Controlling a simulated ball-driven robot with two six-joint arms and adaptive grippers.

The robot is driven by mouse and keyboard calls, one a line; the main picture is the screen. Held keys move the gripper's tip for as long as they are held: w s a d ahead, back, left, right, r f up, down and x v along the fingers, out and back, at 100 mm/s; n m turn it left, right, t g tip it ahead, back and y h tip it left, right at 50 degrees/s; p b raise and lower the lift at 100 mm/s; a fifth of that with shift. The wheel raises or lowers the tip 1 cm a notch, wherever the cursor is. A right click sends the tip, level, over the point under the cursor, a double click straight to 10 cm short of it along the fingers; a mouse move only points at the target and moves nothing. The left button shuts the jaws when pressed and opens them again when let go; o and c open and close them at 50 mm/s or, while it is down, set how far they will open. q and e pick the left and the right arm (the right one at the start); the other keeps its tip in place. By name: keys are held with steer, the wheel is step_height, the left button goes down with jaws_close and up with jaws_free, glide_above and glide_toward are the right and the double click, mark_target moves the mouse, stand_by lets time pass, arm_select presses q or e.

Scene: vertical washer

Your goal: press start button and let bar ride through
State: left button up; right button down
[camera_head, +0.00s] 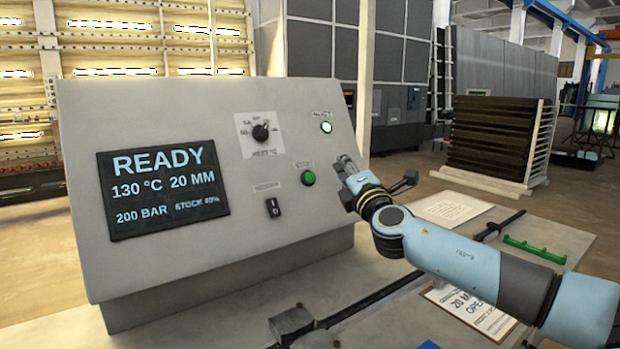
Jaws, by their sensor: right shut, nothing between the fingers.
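The control console (170,255) stands at the left with a sloped grey panel. Its dark screen (163,190) reads READY, 130 °C, 20 MM, 200 BAR and a stock line. The green start button (308,178) is on the panel's right side, under a small label. A lit green lamp (326,127) is above it. My right gripper (345,166) is shut and empty, just right of the start button and apart from it in the picture. My left gripper is not in view. I cannot make out a bar for certain.
A rotary knob (261,132) and a black switch (272,207) are also on the panel. A dark rail (375,296) runs across the table, past a green rack (535,250), a paper sheet (452,208) and a clipboard (475,308). A stacked rack (494,140) stands behind.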

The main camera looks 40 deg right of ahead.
mark_target(309, 178)
steer(key=w+f+b, duration=0.4)
steer(key=w+b, duration=0.2)
steer(key=w, duration=0.2)
steer(key=shift+d+b, duration=0.35)
steer(key=shift+d, duration=0.1)
stand_by(1.1)
steer(key=shift+w+f+b, duration=0.15)
steer(key=shift+w+b, duration=0.15)
steer(key=shift+b, duration=0.25)
